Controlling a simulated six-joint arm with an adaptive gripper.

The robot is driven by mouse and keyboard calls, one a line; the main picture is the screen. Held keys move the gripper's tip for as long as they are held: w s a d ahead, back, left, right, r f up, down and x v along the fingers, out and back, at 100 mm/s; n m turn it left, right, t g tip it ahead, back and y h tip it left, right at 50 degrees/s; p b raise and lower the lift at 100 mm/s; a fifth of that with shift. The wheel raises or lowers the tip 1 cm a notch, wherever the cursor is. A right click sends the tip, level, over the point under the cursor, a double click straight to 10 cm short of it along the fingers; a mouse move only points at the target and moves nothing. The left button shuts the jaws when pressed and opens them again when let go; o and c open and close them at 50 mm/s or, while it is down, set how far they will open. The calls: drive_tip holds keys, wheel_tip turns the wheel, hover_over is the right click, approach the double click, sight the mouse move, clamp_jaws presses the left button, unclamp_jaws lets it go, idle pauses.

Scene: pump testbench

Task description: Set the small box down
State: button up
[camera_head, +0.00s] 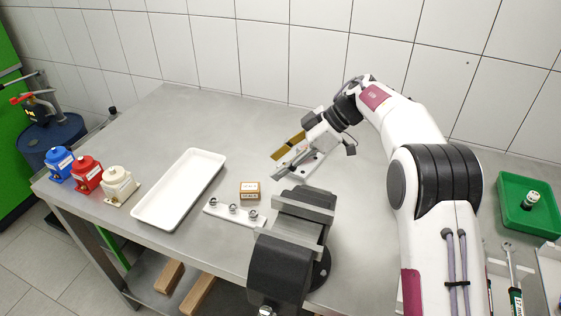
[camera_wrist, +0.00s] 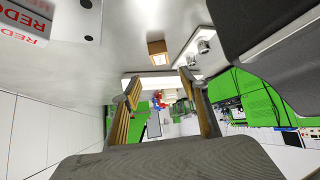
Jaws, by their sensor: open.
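A small brown box (camera_head: 250,190) with a label sits on the grey table, just behind a white plate with metal fittings. It also shows in the wrist view (camera_wrist: 157,50), beyond the fingertips and apart from them. My gripper (camera_head: 283,162) is up and to the right of the box in the head view. Its two fingers with yellow-brown pads are spread, and nothing is between them. In the wrist view my gripper (camera_wrist: 160,88) shows an empty gap.
A white tray (camera_head: 150,216) lies left of the box. The fittings plate (camera_head: 225,212) and a dark vise (camera_head: 281,258) stand in front. A white plate (camera_head: 312,163) lies under my gripper. Blue, red and cream pumps (camera_head: 119,184) stand far left. The table's back left is clear.

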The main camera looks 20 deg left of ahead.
drive_tip(key=shift+r, duration=0.1)
idle(0.3)
